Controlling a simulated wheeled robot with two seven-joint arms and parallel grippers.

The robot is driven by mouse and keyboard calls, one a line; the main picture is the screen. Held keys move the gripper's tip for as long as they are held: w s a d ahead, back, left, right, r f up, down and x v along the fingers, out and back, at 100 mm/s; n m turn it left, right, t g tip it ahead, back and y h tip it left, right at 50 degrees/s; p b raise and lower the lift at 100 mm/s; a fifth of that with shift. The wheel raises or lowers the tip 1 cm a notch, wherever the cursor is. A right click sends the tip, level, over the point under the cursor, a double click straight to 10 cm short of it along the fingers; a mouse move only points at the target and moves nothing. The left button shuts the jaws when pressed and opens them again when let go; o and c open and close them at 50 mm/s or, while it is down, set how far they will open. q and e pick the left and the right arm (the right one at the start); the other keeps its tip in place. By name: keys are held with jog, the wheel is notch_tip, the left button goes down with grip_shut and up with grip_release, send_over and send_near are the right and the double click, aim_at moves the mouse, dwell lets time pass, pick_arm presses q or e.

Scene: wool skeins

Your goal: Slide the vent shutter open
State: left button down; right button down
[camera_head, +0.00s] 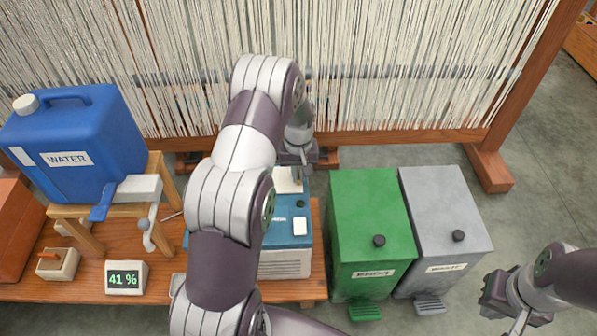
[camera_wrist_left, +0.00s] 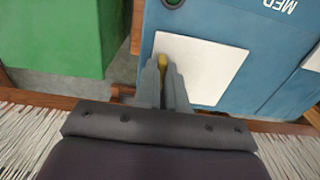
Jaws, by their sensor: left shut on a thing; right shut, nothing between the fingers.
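The blue machine (camera_head: 284,236) stands on the wooden bench, partly hidden behind my left arm. A white plate (camera_head: 287,182) lies at the far end of its top and shows larger in the left wrist view (camera_wrist_left: 208,68); it looks like the vent shutter. My left gripper (camera_head: 304,160) is at the plate's edge. How the knob joins the plate is hidden. My right gripper (camera_head: 519,322) is shut and empty at the lower right, away from the machine.
A green bin (camera_head: 368,220) and a grey bin (camera_head: 444,215) stand right of the machine. A blue water canister (camera_head: 75,140) sits on a wooden stand at left, with a 41 % display (camera_head: 126,278) below it. A loom with hanging threads (camera_head: 400,60) closes off the back.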

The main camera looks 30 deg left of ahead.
dwell(0.4)
pick_arm(q)
jog(key=w+d+p, duration=0.2)
jog(key=w+d, duration=0.2)
jog(key=d, duration=0.2)
jog(key=shift+w+d+p, duration=0.15)
jog(key=shift+d+p, duration=0.15)
jog(key=shift+d, duration=0.1)
jog(key=c, duration=1.2)
grip_release()
